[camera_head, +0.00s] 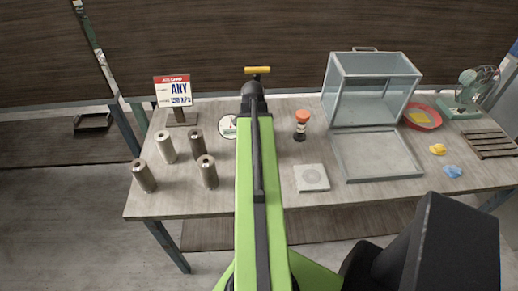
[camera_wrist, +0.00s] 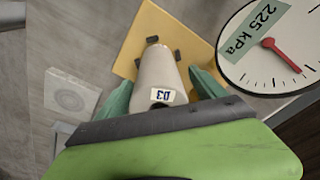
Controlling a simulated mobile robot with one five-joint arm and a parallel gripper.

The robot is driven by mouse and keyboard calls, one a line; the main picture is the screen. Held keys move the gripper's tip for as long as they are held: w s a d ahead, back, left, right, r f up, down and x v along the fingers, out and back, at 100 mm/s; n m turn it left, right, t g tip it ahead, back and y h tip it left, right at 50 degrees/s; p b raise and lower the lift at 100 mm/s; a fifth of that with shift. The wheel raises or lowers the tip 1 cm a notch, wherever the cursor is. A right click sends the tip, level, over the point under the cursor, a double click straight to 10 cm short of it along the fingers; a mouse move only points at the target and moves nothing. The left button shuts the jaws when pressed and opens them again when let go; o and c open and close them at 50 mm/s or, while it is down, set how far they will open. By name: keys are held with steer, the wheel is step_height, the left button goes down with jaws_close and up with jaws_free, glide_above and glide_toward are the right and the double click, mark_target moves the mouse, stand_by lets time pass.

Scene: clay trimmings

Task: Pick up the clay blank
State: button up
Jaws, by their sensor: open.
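A pale grey-white cylinder, which I take for the clay blank (camera_wrist: 155,68), shows in the wrist view with a small label near its lower end. It stands over a yellow plate (camera_wrist: 137,38) with small dark pads. My gripper (camera_wrist: 160,78) is open, with one green finger on each side of the cylinder. I cannot tell whether either finger touches it. In the head view my green arm hides the cylinder and the fingers.
A round gauge (camera_wrist: 272,46) with a red needle reads "225 kPa" close beside my gripper. Several metal cylinders (camera_head: 207,172) and a sign (camera_head: 173,91) stand left on the table. A clear box (camera_head: 372,90), grey tray (camera_head: 376,155) and square plate (camera_head: 312,178) lie right of my arm.

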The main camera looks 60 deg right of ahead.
steer(key=shift+r, duration=0.1)
steer(key=shift+c, duration=0.2)
jaws_close()
stand_by(0.4)
